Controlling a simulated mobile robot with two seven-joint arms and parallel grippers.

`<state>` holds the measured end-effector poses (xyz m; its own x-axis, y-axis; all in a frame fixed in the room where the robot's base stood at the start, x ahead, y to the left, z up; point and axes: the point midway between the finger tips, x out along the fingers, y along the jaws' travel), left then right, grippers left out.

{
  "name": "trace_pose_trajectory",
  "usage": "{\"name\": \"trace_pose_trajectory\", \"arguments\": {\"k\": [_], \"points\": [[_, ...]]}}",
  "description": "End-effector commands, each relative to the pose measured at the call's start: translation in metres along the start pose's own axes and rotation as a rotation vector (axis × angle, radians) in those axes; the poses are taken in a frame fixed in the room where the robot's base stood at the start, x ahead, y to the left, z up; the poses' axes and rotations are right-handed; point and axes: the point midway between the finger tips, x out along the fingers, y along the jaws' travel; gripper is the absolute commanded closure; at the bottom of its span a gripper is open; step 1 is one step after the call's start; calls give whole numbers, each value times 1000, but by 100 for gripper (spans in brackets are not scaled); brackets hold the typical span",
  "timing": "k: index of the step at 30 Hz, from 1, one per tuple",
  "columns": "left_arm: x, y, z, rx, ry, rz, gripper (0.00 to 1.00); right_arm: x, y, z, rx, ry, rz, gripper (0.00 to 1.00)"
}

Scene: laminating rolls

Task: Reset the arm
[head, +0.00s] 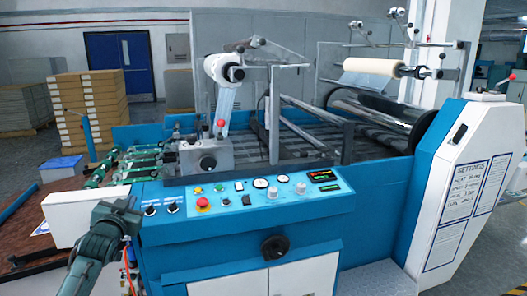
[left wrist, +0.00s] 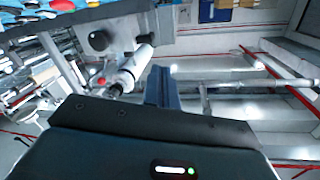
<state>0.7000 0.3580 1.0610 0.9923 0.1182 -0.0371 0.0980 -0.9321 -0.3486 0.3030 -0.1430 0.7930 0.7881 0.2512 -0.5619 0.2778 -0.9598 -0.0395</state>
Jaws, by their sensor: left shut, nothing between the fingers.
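My left gripper (head: 122,205) is at the lower left, in front of the white block at the left end of the blue laminating machine (head: 365,187). It is shut and empty, and its dark fingers (left wrist: 163,88) show in the left wrist view. A white roll (head: 222,70) sits on a spindle above the machine's left part; it also shows in the left wrist view (left wrist: 135,68). A cream roll (head: 372,66) is on a shaft at the upper right. Both rolls are apart from my gripper. My right arm is not in view.
The control panel (head: 240,198) with knobs, buttons and a red stop button (head: 203,204) lies to the right of my gripper. Green rollers (head: 140,165) are behind it. Stacked boxes (head: 92,108) stand on the floor at the back left. A white settings cabinet (head: 455,185) is at the right.

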Motion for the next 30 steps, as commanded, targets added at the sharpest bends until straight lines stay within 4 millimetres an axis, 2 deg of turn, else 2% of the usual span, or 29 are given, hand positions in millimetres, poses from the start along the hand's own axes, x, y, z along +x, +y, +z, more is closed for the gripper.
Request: {"name": "trace_pose_trajectory", "arguments": {"k": [3, 5, 8, 11, 14, 17, 18, 21, 24, 27, 30], "points": [[-20, 34, 38, -15, -64, 62, 100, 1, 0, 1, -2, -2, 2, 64], [-34, 51, 54, -15, -82, 89, 100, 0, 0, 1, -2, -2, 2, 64], [-61, 81, 84, -19, -116, 138, 100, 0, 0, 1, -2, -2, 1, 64], [-97, 115, 115, -30, -158, 196, 100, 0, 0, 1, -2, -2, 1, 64], [-146, 152, 149, -51, -211, 263, 100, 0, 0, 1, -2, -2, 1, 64], [-207, 187, 178, -85, -273, 333, 100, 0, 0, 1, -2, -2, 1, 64], [-234, 200, 186, -102, -298, 359, 100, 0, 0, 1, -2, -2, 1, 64], [-297, 226, 202, -149, -361, 415, 100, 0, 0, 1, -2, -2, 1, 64], [-348, 241, 208, -192, -415, 454, 100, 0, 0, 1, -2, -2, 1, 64], [-383, 250, 209, -226, -454, 476, 100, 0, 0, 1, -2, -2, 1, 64], [-402, 254, 208, -245, -475, 488, 100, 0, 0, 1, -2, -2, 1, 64]]}}
